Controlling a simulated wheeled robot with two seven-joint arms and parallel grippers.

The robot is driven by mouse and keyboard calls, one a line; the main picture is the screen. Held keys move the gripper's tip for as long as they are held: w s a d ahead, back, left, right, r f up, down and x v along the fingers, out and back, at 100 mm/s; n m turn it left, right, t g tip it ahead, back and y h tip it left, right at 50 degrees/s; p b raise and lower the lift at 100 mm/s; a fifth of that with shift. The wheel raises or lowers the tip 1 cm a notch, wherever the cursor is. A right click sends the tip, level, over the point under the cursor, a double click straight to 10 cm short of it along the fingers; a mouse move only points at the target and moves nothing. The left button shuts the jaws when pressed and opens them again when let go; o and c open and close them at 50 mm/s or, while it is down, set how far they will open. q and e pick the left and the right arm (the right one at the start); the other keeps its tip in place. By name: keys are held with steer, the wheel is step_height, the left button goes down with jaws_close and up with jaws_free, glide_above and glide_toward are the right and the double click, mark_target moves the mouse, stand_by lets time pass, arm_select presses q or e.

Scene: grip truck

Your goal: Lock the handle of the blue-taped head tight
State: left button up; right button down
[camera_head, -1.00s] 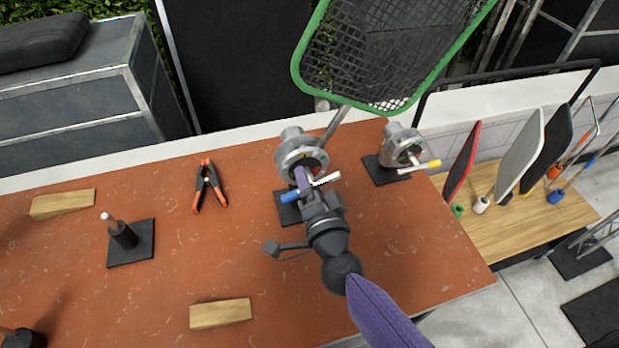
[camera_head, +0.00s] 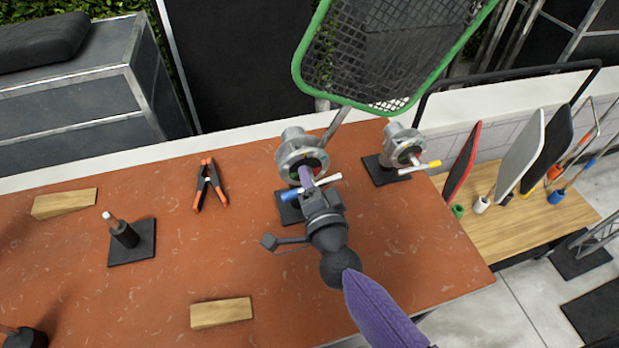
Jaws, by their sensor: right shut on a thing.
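The blue-taped head (camera_head: 299,152) is a round grey metal grip head on a dark base plate in the middle of the table. Its T-handle (camera_head: 294,195) has a blue-taped end on the left and a white end on the right, and lies close to level. My right gripper (camera_head: 308,180) reaches in from the lower right and is shut on the handle near its middle. The fingertips hide part of the handle. A second head with a yellow-taped handle (camera_head: 432,164) stands to the right. My left gripper is not clearly in view.
A green-edged net frame (camera_head: 297,62) rises from the blue-taped head. An orange and black clamp (camera_head: 209,186), wooden wedges (camera_head: 221,313) and a pin on a black plate (camera_head: 132,252) lie on the rust-red table (camera_head: 130,300). Flags stand at the right.

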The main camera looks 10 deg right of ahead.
steer(key=shift+m, duration=0.3)
arm_select(q)
steer(key=shift+d, duration=0.3)
arm_select(e)
steer(key=shift+c, duration=2.2)
jaws_free()
arm_select(q)
steer(key=shift+w+d, duration=0.1)
steer(key=shift+d, duration=0.15)
steer(key=shift+a, duration=0.4)
arm_select(e)
steer(key=s, duration=1)
steer(key=shift+d, duration=0.2)
arm_select(q)
steer(key=shift+d, duration=0.3)
